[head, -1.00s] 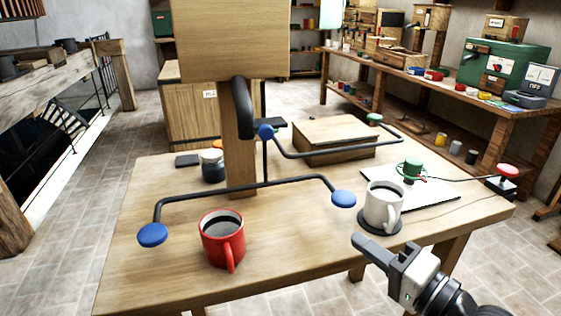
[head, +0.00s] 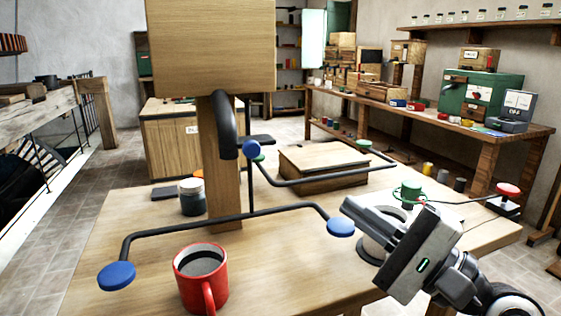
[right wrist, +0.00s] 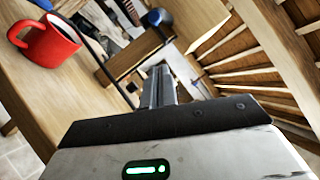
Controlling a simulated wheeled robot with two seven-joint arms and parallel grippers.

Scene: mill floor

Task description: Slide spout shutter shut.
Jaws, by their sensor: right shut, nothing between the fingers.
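A wooden box (head: 210,45) stands on a wooden post above the table, with a black curved tube (head: 224,125) at its lower front. Dark bent rods (head: 225,219) run from the post and end in blue knobs (head: 341,227). I cannot tell which part is the spout shutter. My right gripper (head: 350,207) is shut and empty, just right of the near right blue knob and apart from it. In the right wrist view the shut fingers (right wrist: 158,88) point toward the rod and a blue knob (right wrist: 160,18). My left gripper is not in view.
A red mug of dark liquid (head: 202,278) stands at the table's front; it also shows in the right wrist view (right wrist: 52,42). A wooden case (head: 322,165), a dark jar (head: 192,197) and a red button (head: 508,189) stand farther back.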

